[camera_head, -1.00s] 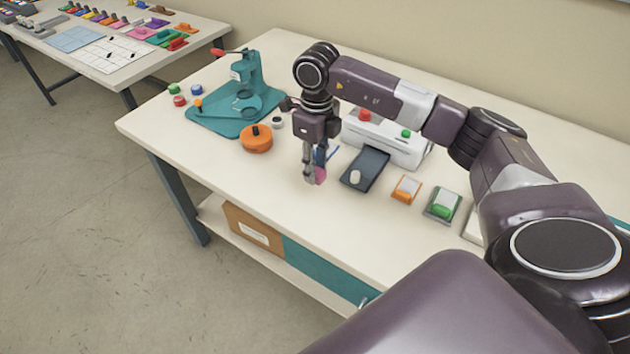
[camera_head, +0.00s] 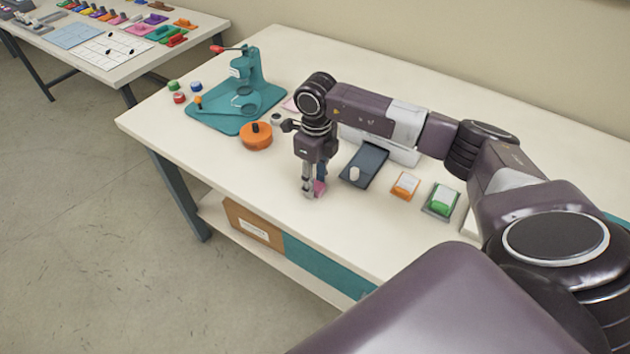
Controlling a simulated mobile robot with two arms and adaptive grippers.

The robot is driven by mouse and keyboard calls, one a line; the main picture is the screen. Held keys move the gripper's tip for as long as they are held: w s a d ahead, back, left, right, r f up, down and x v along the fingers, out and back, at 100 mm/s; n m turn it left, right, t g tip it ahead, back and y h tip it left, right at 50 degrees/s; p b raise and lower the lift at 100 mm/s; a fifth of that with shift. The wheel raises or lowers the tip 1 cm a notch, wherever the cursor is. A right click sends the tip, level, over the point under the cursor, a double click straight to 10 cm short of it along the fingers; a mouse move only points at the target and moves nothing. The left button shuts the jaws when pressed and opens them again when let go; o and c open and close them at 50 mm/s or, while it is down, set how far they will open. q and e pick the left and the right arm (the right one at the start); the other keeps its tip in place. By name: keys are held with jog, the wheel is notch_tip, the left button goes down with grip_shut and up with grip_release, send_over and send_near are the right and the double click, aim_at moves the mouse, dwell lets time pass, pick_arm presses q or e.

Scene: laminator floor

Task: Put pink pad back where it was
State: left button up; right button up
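My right gripper (camera_head: 313,190) points down at the front middle of the near table, its fingertips at or just above the tabletop. It is shut on the pink pad (camera_head: 320,187), which shows at the fingertips, partly hidden by the fingers. I cannot tell whether the pad touches the table. My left gripper is not in view.
On the table (camera_head: 240,178) are a teal press (camera_head: 245,95), an orange round box (camera_head: 256,137), a dark tray (camera_head: 365,166), an orange pad (camera_head: 405,186), a green pad (camera_head: 441,200) and a white machine (camera_head: 405,155) partly behind my arm. The table's front left is clear.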

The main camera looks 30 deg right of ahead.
aim_at(316, 183)
jog(key=shift+o, duration=0.9)
jog(key=shift+r, duration=0.6)
notch_tip(316, 183, up, 11)
jog(key=b, duration=0.2)
jog(key=shift+d+b, duration=0.15)
jog(key=shift+b, duration=0.25)
